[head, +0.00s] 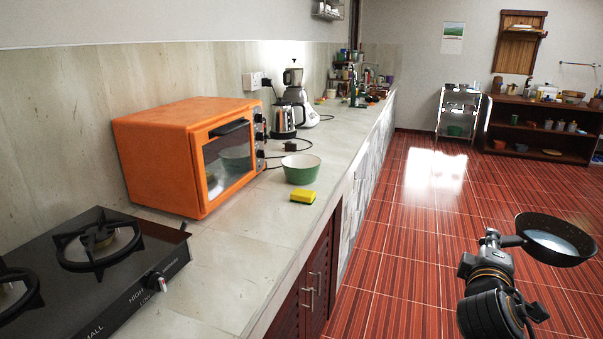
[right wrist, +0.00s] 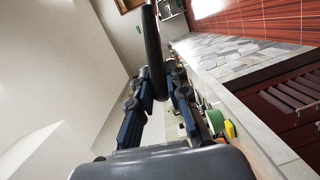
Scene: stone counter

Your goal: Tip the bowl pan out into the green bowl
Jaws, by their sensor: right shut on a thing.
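The bowl pan (head: 570,262), dark and speckled with a paler inside, is at the right of the head view, above the red floor and away from the counter. My right gripper (head: 497,239) is shut on its handle. In the right wrist view the dark handle (right wrist: 153,48) runs up between the fingers. The pan looks roughly level; I cannot tell what is in it. The green bowl (head: 300,170) stands upright on the counter in front of the orange oven, well left of the pan. My left gripper is not in view.
A yellow sponge (head: 303,196) lies just in front of the bowl. The orange oven (head: 165,150) stands behind it, with a black gas stove (head: 100,250) at near left. A kettle (head: 284,121) and a blender (head: 296,95) stand farther back. The counter right of the bowl is clear.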

